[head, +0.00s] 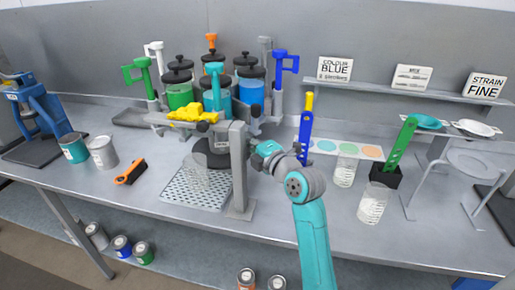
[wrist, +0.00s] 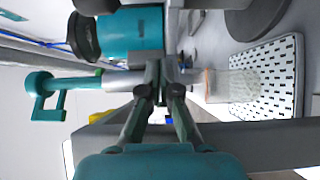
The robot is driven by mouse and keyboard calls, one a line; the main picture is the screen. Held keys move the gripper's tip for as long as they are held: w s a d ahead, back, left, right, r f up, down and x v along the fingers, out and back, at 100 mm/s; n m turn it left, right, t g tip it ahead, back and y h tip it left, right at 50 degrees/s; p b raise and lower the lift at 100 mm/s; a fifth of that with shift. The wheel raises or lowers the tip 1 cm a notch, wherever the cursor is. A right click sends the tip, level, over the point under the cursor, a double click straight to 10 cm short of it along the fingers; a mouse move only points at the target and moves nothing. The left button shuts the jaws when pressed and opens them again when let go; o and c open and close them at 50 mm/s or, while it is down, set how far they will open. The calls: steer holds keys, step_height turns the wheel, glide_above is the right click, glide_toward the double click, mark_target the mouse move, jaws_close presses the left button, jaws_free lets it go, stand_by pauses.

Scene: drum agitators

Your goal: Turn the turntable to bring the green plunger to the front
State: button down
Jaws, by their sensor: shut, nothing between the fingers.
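The turntable carries several lidded canisters, each with a coloured plunger handle. The green plunger (head: 140,76) is at the left side of the turntable. The teal plunger (head: 214,84) is at the front, above a canister of teal liquid. The blue plunger (head: 281,68) is at the right and the orange plunger (head: 211,42) at the back. In the wrist view, my gripper (wrist: 158,72) is shut and empty, close to a teal canister (wrist: 130,32); I cannot tell whether it touches. In the head view its fingertips are largely hidden near the grey post.
The grey post (head: 238,165) stands close to my gripper. A yellow part (head: 194,113) sits at the front of the dispenser.

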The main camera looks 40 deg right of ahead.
steer(key=shift+w+d, duration=0.3)
steer(key=shift+d, duration=0.7)
steer(key=shift+w+d, duration=0.3)
steer(key=shift+d, duration=0.65)
steer(key=d, duration=0.6)
steer(key=shift+d, duration=0.15)
steer(key=shift+w, duration=0.1)
